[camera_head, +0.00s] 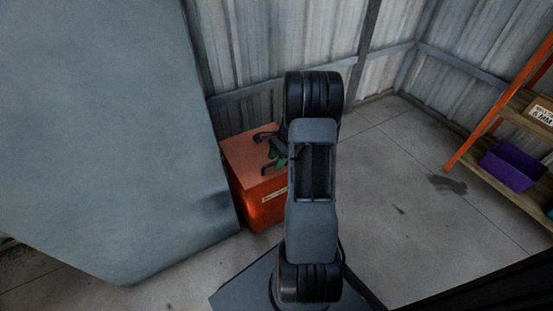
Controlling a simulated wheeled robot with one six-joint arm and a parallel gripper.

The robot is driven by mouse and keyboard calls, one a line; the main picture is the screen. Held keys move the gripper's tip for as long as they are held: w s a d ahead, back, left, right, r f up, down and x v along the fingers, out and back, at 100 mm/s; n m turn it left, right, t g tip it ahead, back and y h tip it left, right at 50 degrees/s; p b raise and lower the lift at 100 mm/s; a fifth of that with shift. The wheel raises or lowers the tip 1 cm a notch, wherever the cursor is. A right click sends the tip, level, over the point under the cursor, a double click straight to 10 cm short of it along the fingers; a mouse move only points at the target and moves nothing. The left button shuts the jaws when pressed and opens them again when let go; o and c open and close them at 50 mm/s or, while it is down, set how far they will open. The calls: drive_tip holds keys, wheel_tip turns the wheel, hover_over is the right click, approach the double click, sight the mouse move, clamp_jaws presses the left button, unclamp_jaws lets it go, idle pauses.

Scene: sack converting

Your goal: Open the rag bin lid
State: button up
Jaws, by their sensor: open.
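The rag bin (262,212) is an orange-red box with a small pale label on its front, standing on the floor left of centre. Its flat, paler lid (238,152) looks shut. My gripper (262,154) is open over the right part of the lid, its two dark fingers spread and pointing left. I cannot tell whether the fingers touch the lid. My arm hides the right side of the bin and part of the lid. I see no clear handle on the lid.
A large grey-blue panel (110,130) stands close against the bin's left side. Corrugated metal wall (270,45) is behind it. At the right, an orange-framed shelf (487,138) holds a purple bin (512,166). The concrete floor (400,200) between is clear.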

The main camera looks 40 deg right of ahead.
drive_tip(key=shift+c, duration=0.4)
clamp_jaws()
